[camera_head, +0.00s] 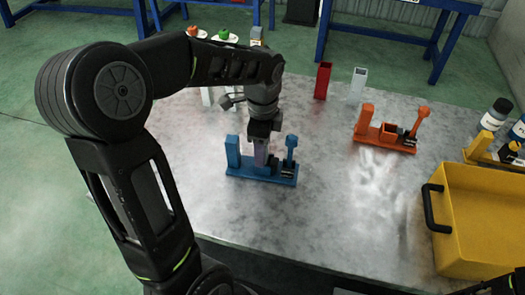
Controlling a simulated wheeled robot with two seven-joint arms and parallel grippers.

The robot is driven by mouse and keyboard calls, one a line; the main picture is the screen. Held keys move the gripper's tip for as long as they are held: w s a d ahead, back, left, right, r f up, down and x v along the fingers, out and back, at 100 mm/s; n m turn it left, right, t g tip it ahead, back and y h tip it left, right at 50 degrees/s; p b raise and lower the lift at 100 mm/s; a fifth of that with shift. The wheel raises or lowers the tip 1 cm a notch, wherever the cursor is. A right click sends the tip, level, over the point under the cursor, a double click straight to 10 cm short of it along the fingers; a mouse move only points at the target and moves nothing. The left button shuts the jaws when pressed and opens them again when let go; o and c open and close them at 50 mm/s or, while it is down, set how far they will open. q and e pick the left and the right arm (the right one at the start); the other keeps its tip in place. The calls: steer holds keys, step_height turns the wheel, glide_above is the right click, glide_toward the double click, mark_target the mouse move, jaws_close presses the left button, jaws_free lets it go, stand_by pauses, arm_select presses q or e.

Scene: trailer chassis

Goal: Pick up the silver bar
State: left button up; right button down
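A silver bar (358,83) stands upright on the metal table, right of a red bar (322,80). My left gripper (263,140) points down over the middle of a blue fixture (234,152), well left of and nearer than the silver bar. A greyish-purple piece (261,152) shows directly below the gripper, in or at the fixture's middle. The fingers are dark and small, so I cannot tell whether they grip it. Pale upright pieces (207,97) are partly hidden behind my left arm.
An orange fixture (374,136) with an empty-looking square socket stands at the right. A yellow bin (485,215) and several bottles (495,114) line the right edge. The table's front middle is clear.

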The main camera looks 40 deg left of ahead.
arm_select(q)
steer(key=shift+c, duration=0.4)
jaws_close()
stand_by(0.4)
